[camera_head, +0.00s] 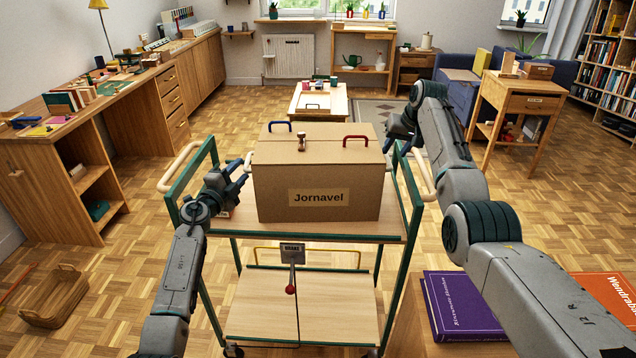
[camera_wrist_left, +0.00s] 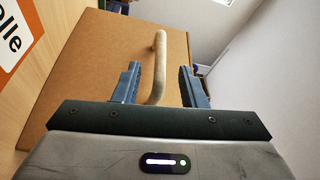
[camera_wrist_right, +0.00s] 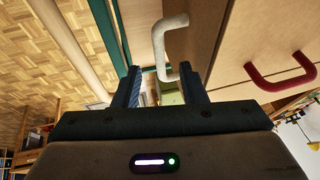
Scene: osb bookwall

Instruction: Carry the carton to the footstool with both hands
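The brown carton (camera_head: 318,175), labelled "Jornavel", stands upright on the top shelf of a green-framed trolley (camera_head: 330,226). A blue handle and a red handle (camera_head: 355,140) are on its top. My left gripper (camera_head: 243,172) is at the carton's left side. In the left wrist view its open fingers (camera_wrist_left: 158,88) stand either side of a pale side handle (camera_wrist_left: 160,60). My right gripper (camera_head: 392,138) is at the right side, partly hidden by my arm. In the right wrist view its open fingers (camera_wrist_right: 162,88) have a pale handle (camera_wrist_right: 157,45) between and beyond their tips. I cannot surely identify the footstool.
A low wooden table (camera_head: 335,108) with small things on it stands behind the trolley. A desk (camera_head: 60,150) lines the left wall, and a side table (camera_head: 520,103) stands right. A basket (camera_head: 55,297) lies front left. Purple (camera_head: 460,306) and orange books lie front right.

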